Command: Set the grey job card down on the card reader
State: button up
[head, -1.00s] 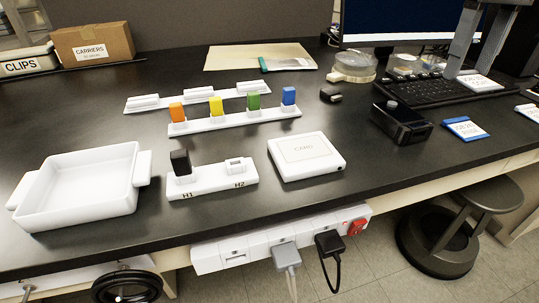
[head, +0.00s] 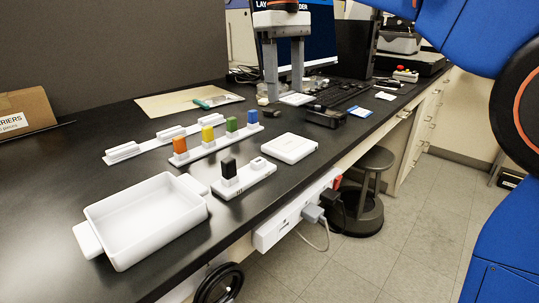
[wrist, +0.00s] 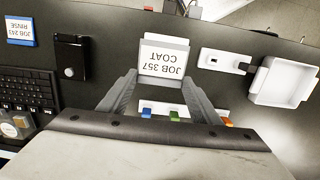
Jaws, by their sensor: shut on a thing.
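The grey job card (wrist: 162,62), labelled JOB 357 COAT, is between the two fingers of my gripper (wrist: 160,76) in the wrist view. The head view shows my gripper (head: 284,96) pointing down with the card (head: 297,99) at its fingertips, apparently above the bench. The card reader (head: 288,148) is a white square block on the bench, right of the H1/H2 holder, with nothing on it. In the wrist view the card covers most of where the reader lies; a pale strip shows past the card's far edge.
A white tray (head: 150,222), the H1/H2 holder (head: 245,178) with a black piece, and a rack (head: 215,143) with coloured blocks stand nearby. A black device (head: 325,115), a keyboard (head: 343,93) and a blue-edged card (head: 360,112) lie to the right.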

jog(key=shift+s+a+f, duration=0.1)
jog(key=shift+s+a, duration=0.1)
jog(key=shift+s, duration=0.05)
send_over(283, 141)
jog(key=f, duration=0.4)
jog(key=shift+a+f, duration=0.2)
jog(key=shift+f, duration=2.7)
jog(key=shift+f, duration=0.1)
jog(key=o, duration=1.5)
notch_tip(283, 141, up, 12)
jog(key=shift+w+a, duration=0.35)
